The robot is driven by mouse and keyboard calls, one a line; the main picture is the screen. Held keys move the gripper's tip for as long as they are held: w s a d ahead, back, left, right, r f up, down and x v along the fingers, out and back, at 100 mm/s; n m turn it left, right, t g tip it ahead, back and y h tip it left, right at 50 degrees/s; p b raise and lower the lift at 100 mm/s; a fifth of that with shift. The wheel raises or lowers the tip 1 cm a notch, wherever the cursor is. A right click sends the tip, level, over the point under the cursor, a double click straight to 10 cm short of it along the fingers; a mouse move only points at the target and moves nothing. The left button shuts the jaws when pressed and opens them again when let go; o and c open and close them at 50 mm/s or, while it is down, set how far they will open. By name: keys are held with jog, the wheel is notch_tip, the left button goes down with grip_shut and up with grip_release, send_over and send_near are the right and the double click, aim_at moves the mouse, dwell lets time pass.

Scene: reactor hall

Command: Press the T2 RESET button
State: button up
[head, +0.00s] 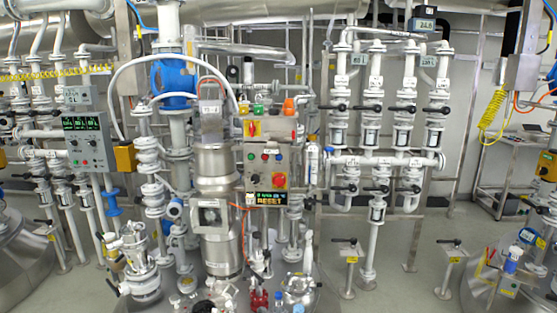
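A grey control box (254,158) stands near the middle of the head view. It has a red mushroom button on a yellow plate (278,180), a dark round control to its left, and small coloured lights or buttons above. A black label strip (270,199) at its lower edge carries green marks and letters that seem to read RESET. A second grey box (89,141) on the left has green displays with small knobs or buttons below. Lettering is too small to tell which button is T2 RESET. I do not see my gripper.
A steel vessel column (216,200) stands left of the middle box. White pipes with black-handled valves (374,107) fill the right of centre. Several small items (257,300) crowd the bottom edge. Grey floor (395,285) is open at lower right, with short valve posts.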

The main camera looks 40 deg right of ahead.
grip_shut()
dwell(1.1)
